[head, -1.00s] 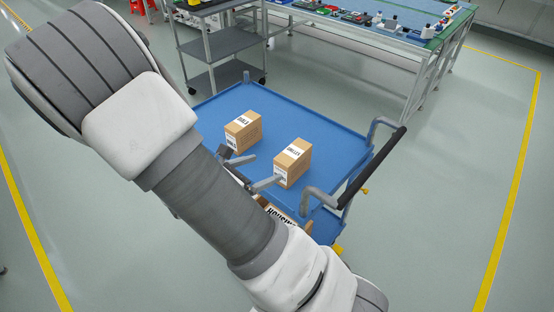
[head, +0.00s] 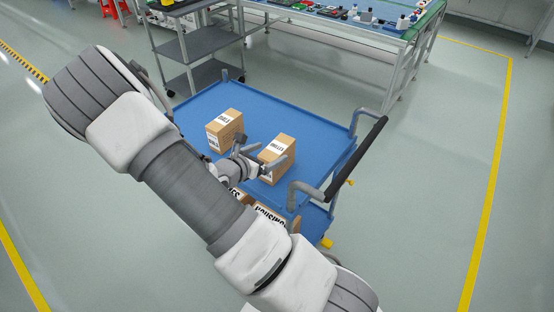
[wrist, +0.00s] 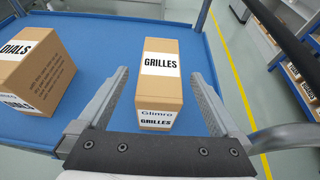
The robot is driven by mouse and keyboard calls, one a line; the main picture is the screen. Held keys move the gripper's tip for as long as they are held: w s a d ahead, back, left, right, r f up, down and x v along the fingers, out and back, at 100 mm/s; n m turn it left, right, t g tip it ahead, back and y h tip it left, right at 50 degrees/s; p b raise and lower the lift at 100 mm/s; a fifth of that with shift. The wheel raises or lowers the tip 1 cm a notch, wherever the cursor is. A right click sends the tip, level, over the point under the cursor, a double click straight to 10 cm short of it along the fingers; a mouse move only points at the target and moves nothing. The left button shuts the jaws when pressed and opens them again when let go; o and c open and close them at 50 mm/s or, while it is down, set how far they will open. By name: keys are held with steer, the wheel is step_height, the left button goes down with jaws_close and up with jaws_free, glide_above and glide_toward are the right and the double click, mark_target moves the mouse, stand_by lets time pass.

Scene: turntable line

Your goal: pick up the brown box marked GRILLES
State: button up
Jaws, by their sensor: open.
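The brown box marked GRILLES (head: 282,144) stands upright on the blue cart top (head: 316,117), on the right of two boxes. In the wrist view, this box (wrist: 161,88) is centred, with its labelled top and near face showing. My gripper (wrist: 160,82) is open, with one finger on each side of the box in the picture and blue surface visible in both gaps. In the head view, my gripper (head: 259,153) is at the box's near left side, and a finger covers part of it. I cannot tell how deep the box is between the fingers.
A brown box marked DIALS (head: 224,130) stands to the left; it also shows in the wrist view (wrist: 38,72). More boxes, one marked HOUSING (head: 270,214), are partly hidden under my arm. The cart's handle (head: 357,160) rises at the right. A grey shelf (head: 205,75) stands behind.

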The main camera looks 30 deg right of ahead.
mark_target(275, 149)
steer(key=x, duration=0.5)
steer(key=shift+r, duration=0.1)
jaws_close()
stand_by(0.3)
